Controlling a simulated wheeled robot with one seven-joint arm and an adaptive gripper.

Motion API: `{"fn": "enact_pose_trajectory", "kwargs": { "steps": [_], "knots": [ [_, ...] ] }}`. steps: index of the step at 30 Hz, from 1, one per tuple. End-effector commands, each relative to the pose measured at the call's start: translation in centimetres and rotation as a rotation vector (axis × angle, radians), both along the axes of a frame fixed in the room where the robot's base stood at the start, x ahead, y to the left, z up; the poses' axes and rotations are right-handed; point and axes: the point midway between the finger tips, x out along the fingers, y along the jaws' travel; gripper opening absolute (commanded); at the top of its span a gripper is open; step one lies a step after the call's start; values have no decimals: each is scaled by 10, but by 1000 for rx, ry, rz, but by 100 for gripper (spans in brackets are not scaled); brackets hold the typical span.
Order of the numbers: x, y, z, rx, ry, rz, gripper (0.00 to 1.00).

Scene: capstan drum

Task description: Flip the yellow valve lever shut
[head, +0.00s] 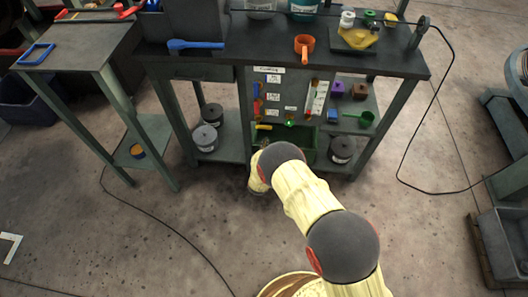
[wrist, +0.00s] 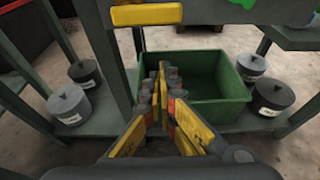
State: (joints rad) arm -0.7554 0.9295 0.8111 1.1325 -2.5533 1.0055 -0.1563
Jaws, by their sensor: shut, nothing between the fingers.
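A yellow bar, which looks like the valve lever (head: 264,127), lies level at the lower edge of the grey panel (head: 285,108) in the head view. In the wrist view the yellow lever (wrist: 147,14) runs level across the top, close to the camera. My gripper (wrist: 163,76) is shut and empty, its yellow fingers together below the lever and apart from it in the picture. In the head view my arm hides most of the gripper. Where the lever pivots cannot be made out.
A green bin (wrist: 205,82) stands beyond the fingertips. Lidded grey pots (wrist: 68,103) and (wrist: 271,96) stand on the low shelves either side. Table legs (wrist: 100,55) frame the space. Above the panel, the worktop holds an orange scoop (head: 304,45). Open floor (head: 130,225) lies left of my arm.

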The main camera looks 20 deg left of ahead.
Motion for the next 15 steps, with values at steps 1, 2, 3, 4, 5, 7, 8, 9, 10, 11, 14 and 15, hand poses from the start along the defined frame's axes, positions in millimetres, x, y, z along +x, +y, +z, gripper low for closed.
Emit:
{"fn": "enact_pose_trajectory", "kwargs": {
  "steps": [1, 2, 3, 4, 5, 7, 8, 9, 10, 11, 14, 15],
  "knots": [
    [9, 1, -6, 1, -1, -2, 0],
    [13, 2, -8, 1, -1, -2, 0],
    [19, 4, -10, 1, -2, -2, 0],
    [24, 5, -11, 1, -1, -1, 0],
    [22, 6, -4, 1, -2, 0, 0],
    [21, 6, 5, 1, -1, 1, 0],
    [21, 6, 8, 1, -1, 1, 0],
    [21, 6, 13, 2, -2, 1, 0],
    [21, 5, 15, 1, -2, 0, 0],
    [21, 5, 18, 0, -1, 0, 0],
    [21, 5, 26, 0, -1, 0, 0],
    [21, 5, 27, 0, 0, 0, 0]
  ]
}}
